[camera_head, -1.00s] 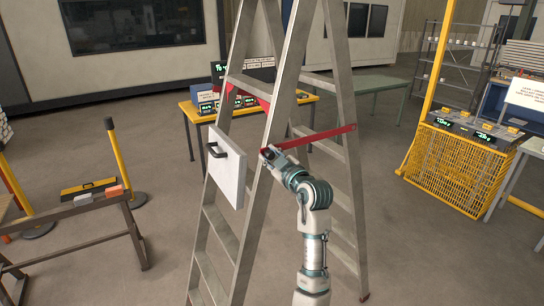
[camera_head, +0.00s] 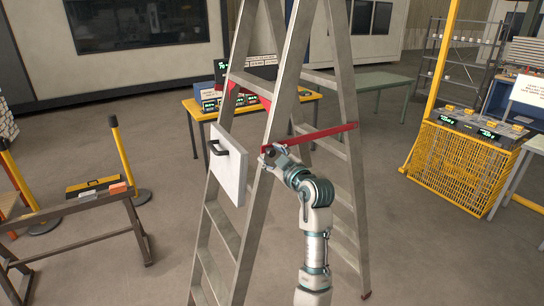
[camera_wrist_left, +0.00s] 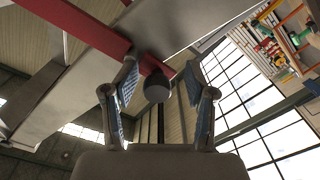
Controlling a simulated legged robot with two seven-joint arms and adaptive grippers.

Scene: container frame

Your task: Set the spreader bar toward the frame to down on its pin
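The red spreader bar (camera_head: 325,133) spans between the legs of the grey stepladder (camera_head: 291,75). Its right end meets the rear leg; its left end passes by the front leg near my left gripper (camera_head: 272,153). In the left wrist view, the red bar (camera_wrist_left: 98,32) crosses from the upper left to between the fingers, beside a grey metal ladder rail. A dark round knob (camera_wrist_left: 157,86) shows at the bar's near end, between the fingers. My left gripper (camera_wrist_left: 160,78) is open around it, both fingers apart from the knob. Whether the bar sits on a pin cannot be told. My right gripper is out of view.
A white panel with a black handle (camera_head: 231,172) hangs at the ladder's left. A second red bar (camera_head: 250,92) is on the ladder's far side. A yellow table with displays (camera_head: 311,98) stands behind. A yellow cage (camera_head: 459,168) is at right.

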